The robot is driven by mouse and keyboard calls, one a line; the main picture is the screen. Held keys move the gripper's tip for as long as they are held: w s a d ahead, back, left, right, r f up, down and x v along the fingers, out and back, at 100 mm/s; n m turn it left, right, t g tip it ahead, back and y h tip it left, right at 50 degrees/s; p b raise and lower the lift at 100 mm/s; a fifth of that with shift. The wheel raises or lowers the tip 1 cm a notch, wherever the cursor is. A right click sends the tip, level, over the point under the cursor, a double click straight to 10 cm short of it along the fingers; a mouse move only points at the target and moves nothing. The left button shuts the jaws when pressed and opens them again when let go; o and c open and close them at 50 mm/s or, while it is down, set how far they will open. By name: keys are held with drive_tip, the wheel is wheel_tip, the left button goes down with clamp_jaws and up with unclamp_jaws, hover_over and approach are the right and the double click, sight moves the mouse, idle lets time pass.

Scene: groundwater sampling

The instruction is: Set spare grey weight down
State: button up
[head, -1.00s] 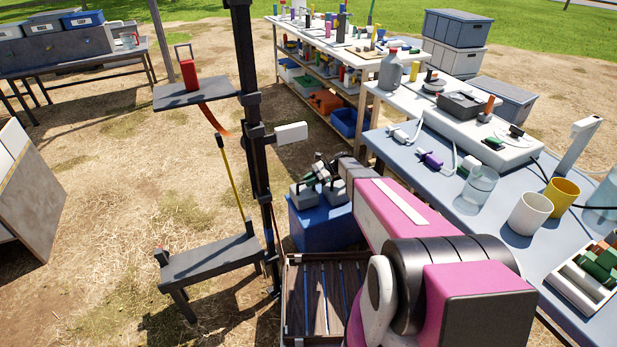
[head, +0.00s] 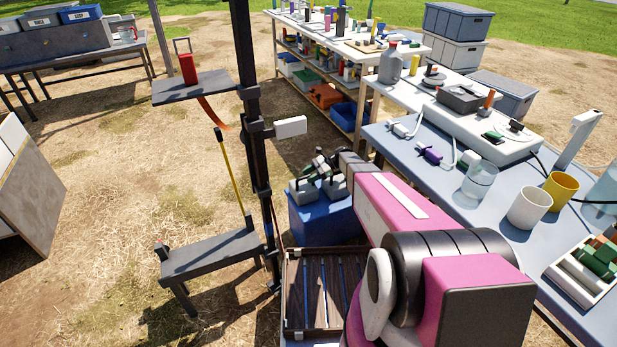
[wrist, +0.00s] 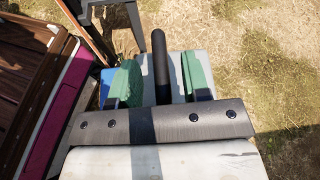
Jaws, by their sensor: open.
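Two grey weights, one at the left (head: 303,190) and one at the right (head: 336,186), stand side by side on a blue crate (head: 325,222) in the head view. My gripper (head: 323,166) is low over them, partly hidden behind my arm. In the wrist view my gripper (wrist: 162,80) has its green-padded fingers spread. A black handle (wrist: 160,62) stands between them with gaps on both sides. A grey weight's top (wrist: 177,72) shows below the fingers and appears to rest on the crate.
A dark slatted tray (head: 293,290) lies in front of the crate. A black post (head: 262,185) with a low grey bench (head: 210,254) stands at the left. The blue-grey table (head: 500,215) with cups is at the right. Straw ground at the left is open.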

drive_tip(key=v, duration=0.7)
